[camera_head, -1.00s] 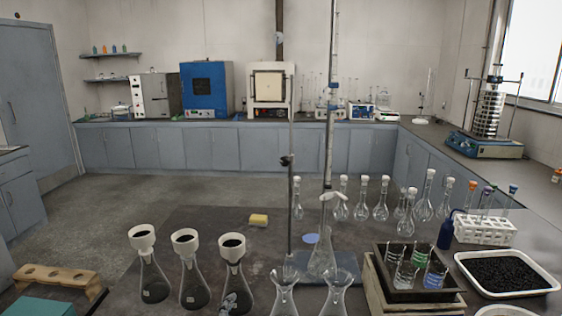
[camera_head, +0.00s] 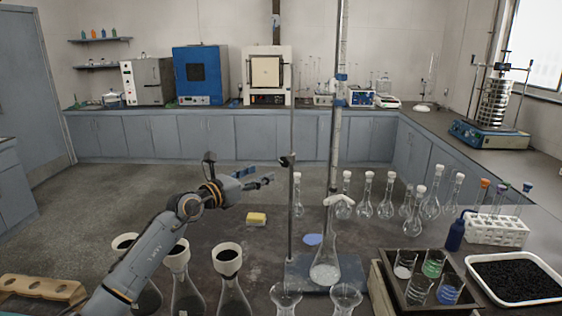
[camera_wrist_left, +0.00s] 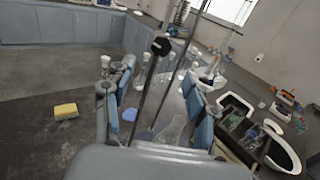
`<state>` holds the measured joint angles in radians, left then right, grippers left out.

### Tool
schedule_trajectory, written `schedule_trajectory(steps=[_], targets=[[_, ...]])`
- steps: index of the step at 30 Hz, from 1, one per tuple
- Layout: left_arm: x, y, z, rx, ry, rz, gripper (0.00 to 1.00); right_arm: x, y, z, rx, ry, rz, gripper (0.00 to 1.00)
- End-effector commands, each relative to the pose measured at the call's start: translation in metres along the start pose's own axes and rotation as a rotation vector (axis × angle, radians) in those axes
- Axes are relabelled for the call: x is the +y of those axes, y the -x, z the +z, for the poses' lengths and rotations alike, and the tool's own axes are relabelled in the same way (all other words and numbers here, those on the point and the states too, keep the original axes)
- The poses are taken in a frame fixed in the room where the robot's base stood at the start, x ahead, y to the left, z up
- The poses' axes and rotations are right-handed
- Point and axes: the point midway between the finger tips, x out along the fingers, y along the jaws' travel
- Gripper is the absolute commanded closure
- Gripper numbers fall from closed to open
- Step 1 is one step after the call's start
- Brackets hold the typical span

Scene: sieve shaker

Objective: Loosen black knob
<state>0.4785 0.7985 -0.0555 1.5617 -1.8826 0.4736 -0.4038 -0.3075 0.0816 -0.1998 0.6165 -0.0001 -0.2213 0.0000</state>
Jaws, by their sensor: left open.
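A black knob (camera_head: 287,161) sits on the thin upright rod of a lab stand (camera_head: 340,200) near the middle of the head view. It also shows in the left wrist view (camera_wrist_left: 160,46), above the space between the fingers. My left gripper (camera_head: 262,177) is open and empty. It is just left of the rod in the head view, slightly lower than the knob, and apart from it. In the left wrist view my left gripper (camera_wrist_left: 150,95) has its fingers wide apart, with the rods between them. My right gripper is not in view.
A flask (camera_head: 326,255) stands on the stand's base. Several volumetric flasks (camera_head: 386,200) stand behind and right. Funnel-topped flasks (camera_head: 232,290) stand in front, partly behind my arm. A yellow sponge (camera_head: 256,219) lies on the table. A sieve shaker (camera_head: 493,105) stands on the back-right counter.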

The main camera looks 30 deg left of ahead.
Motion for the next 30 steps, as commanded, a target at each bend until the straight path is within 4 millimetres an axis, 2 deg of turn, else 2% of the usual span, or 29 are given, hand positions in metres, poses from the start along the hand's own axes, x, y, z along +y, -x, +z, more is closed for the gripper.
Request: schedule_trajectory(steps=[1, 6, 13, 18, 28, 30], targets=[[-0.001, -0.012, 0.005, -0.004, 0.005, -0.001, 0.44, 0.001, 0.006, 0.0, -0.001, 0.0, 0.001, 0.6], [-0.002, -0.05, 0.004, -0.003, 0.007, -0.002, 0.44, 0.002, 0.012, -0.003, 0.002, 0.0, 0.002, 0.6], [-0.001, -0.084, 0.001, -0.003, 0.006, -0.001, 0.44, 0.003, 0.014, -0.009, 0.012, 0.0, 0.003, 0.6], [-0.002, -0.095, 0.0, -0.001, 0.004, -0.002, 0.44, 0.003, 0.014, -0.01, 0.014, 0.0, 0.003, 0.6], [-0.002, -0.098, 0.0, -0.001, 0.002, -0.002, 0.44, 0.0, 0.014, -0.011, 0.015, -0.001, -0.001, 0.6], [-0.002, -0.097, 0.0, -0.001, 0.002, -0.002, 0.58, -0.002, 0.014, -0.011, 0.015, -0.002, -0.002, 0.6]])
